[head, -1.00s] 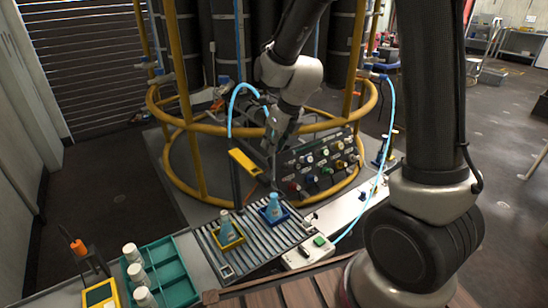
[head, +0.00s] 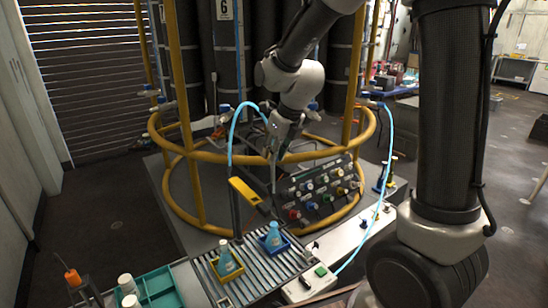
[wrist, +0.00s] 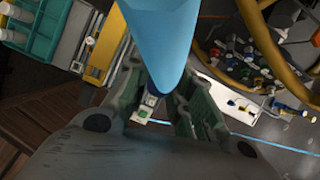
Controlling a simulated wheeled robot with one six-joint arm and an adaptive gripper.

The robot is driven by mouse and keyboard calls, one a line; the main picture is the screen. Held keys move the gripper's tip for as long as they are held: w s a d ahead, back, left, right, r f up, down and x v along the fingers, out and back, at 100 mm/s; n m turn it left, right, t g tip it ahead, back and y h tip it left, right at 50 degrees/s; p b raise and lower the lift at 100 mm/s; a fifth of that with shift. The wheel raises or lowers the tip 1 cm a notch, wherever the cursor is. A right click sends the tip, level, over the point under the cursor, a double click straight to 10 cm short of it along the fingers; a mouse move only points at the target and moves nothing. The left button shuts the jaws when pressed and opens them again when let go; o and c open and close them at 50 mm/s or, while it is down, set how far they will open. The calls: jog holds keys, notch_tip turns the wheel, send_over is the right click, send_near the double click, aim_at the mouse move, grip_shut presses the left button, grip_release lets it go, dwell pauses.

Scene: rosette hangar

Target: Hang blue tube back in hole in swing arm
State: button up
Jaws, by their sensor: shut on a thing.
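The blue tube (head: 236,118) rises near the yellow swing arm (head: 244,190), arcs over and runs down to my gripper (head: 273,156). The yellow swing arm sits on a dark upright post, above and behind the flasks. My gripper is shut on the blue tube, to the right of and a little above the swing arm. In the wrist view the tube (wrist: 160,35) fills the top middle, very close to the camera, and comes down between the green-grey fingers (wrist: 165,108). The hole is not clearly visible.
A round yellow rail (head: 205,226) and a panel of coloured knobs (head: 318,190) stand close to my gripper. Two blue flasks in a yellow tray (head: 226,277) and a blue tray (head: 276,252) stand on the slatted bench. A teal rack (head: 162,292) is at left.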

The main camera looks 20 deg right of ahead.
jog(key=shift+r, duration=3.9)
jog(key=s+a+f+n+g+y, duration=0.1)
jog(key=s+a+f+n, duration=0.1)
jog(key=s+a+n, duration=0.2)
jog(key=shift+s+a+f+n, duration=0.15)
jog(key=shift+s+a+n, duration=0.15)
jog(key=shift+s+a, duration=1.3)
jog(key=shift+w+a+f, duration=0.15)
jog(key=shift+f, duration=0.3)
jog(key=shift+f, duration=1.05)
